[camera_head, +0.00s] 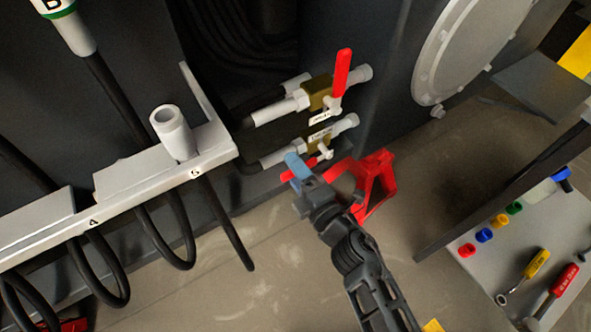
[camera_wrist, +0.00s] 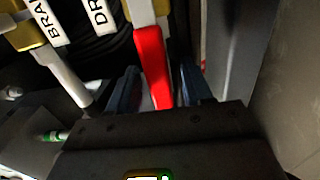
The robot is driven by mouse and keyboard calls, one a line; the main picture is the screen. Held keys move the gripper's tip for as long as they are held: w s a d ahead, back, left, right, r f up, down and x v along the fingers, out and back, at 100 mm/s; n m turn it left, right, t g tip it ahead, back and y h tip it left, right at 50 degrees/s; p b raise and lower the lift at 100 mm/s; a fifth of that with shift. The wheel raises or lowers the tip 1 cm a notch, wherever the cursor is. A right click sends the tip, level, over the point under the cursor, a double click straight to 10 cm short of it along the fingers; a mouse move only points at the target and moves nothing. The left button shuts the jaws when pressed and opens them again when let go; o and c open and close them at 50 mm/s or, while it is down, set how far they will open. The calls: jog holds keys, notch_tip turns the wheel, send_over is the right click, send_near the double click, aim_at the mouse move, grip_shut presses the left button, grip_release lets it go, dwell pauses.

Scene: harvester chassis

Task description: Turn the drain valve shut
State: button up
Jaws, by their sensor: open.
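The drain valve (camera_head: 322,136) is the lower of two brass valves with grey pipe fittings on the dark chassis wall. Its label, starting "DR", shows in the wrist view. Its red lever handle (camera_wrist: 153,66) runs down between my gripper's blue fingers. In the head view, only part of this handle (camera_head: 286,175) shows beside the fingers, pointing left and down. My gripper (camera_wrist: 160,90) is open, with one finger on each side of the handle; contact is unclear. It also shows in the head view (camera_head: 298,167), partly hiding the handle.
The upper valve (camera_head: 319,91) has a red handle (camera_head: 341,72) pointing up, close above. A red stand (camera_head: 374,184) is just right of my gripper. A grey hose bracket (camera_head: 150,172) is to the left. A tool table (camera_head: 497,262) is at right.

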jog(key=shift+c, duration=0.3)
grip_shut()
dwell(0.4)
